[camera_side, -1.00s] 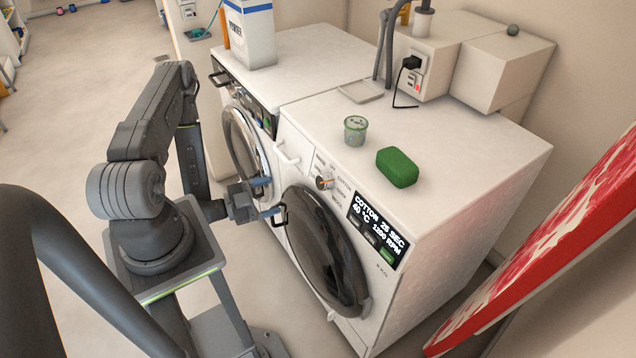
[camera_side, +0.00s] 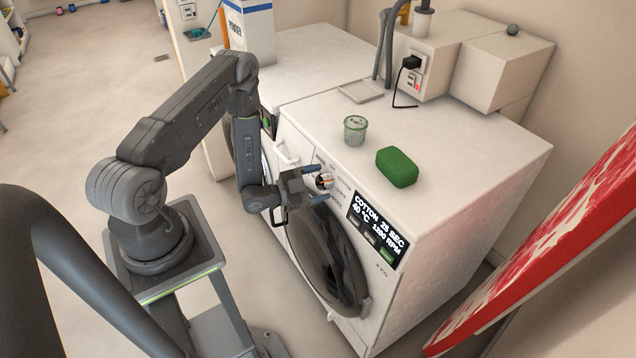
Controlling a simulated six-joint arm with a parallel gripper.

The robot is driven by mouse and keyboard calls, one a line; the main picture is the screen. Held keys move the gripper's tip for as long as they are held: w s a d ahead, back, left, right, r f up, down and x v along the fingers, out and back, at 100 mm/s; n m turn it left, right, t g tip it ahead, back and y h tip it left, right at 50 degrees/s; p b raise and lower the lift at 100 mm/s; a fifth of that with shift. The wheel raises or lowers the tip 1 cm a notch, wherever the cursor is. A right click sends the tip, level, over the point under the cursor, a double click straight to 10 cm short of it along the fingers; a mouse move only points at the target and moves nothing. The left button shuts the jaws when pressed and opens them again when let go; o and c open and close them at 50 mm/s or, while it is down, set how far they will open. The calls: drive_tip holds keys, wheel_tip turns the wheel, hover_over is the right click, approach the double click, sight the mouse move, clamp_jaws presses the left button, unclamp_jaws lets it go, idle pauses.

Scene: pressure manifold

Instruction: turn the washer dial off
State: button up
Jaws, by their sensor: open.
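The washer dial (camera_side: 324,181) is a small round knob with an orange mark on the front panel of the near white washer (camera_side: 450,170). The washer's black display (camera_side: 377,230) reads COTTON, 40 °C, 25 SEC, 1200 RPM. My gripper (camera_side: 322,184) is open at the front panel, its fingers reaching to either side of the dial. I cannot tell whether the fingers touch it. The gripper hides part of the panel to the left of the dial and the top of the round door (camera_side: 330,265).
A second white machine with a powder box (camera_side: 250,28) stands behind. A red-and-white padded board (camera_side: 560,240) leans at the right.

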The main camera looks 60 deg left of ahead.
drive_tip(key=c, duration=0.9)
drive_tip(key=shift+n, duration=0.3)
drive_tip(key=n+y, duration=0.1)
drive_tip(key=n, duration=0.4)
drive_tip(key=shift+d+f+t+y, duration=0.1)
drive_tip(key=shift+t+y, duration=0.3)
drive_tip(key=shift+n+y, duration=1)
drive_tip(key=shift+n, duration=1.9)
drive_tip(key=o, duration=0.9)
drive_tip(key=shift+t, duration=0.3)
